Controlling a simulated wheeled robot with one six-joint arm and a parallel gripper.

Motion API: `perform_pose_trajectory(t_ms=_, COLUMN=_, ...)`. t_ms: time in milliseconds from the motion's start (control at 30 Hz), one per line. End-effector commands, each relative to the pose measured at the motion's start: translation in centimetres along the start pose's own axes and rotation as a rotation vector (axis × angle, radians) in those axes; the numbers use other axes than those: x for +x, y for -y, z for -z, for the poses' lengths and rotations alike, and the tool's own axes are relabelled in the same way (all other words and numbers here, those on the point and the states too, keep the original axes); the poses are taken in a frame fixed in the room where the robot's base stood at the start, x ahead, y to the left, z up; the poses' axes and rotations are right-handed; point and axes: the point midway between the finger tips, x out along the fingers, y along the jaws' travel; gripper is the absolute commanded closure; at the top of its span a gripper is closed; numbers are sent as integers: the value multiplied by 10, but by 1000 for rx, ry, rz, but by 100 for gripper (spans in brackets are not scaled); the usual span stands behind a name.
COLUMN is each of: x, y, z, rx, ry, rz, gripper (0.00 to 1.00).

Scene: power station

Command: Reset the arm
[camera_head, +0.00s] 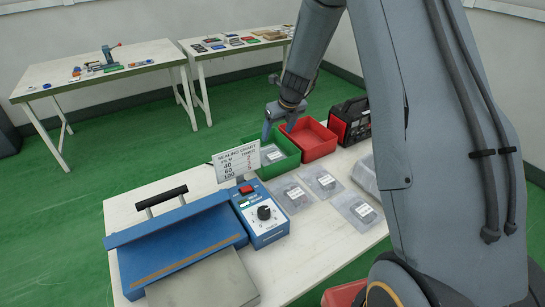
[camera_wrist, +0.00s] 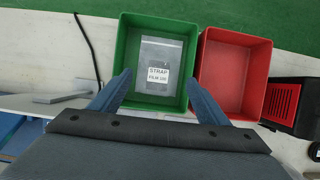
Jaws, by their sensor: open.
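My arm (camera_head: 325,45) reaches from the right side of the head view over the near table. My gripper (camera_head: 277,126) is open and empty, pointing down above the green bin (camera_head: 290,163). In the wrist view its two blue-grey fingers (camera_wrist: 159,78) are spread apart, over the near part of the green bin (camera_wrist: 126,45). A clear bag with a white label reading "STRAP" (camera_wrist: 160,62) lies inside the green bin, between and beyond the fingertips and apart from them.
A red bin (camera_head: 316,148) stands right beside the green one, with a black-and-red case (camera_head: 349,121) past it. A blue sealing machine (camera_head: 190,235) and chart sign (camera_head: 237,162) stand left. Several labelled bags (camera_head: 322,181) lie in front. Two tables stand behind.

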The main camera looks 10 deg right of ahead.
Motion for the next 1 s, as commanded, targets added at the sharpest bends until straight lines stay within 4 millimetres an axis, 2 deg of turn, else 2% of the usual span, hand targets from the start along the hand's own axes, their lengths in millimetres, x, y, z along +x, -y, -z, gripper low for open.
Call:
perform_pose_trajectory(t_ms=100, x=-14, y=0, z=-1, rx=1, ry=2, rz=1, gripper=31)
perform_pose_trajectory(t_ms=233, x=-22, y=0, z=0, rx=0, ry=0, rz=0, gripper=31)
perform_pose_trajectory(t_ms=733, x=-28, y=-2, z=2, rx=-33, ry=-3, rz=-1, gripper=31)
perform_pose_trajectory(t_ms=867, x=-40, y=-11, z=16, rx=-218, ry=-20, rz=-4, gripper=31)
perform_pose_trajectory(t_ms=1000, x=-62, y=-28, z=45, rx=-584, ry=-53, rz=-20, gripper=31)
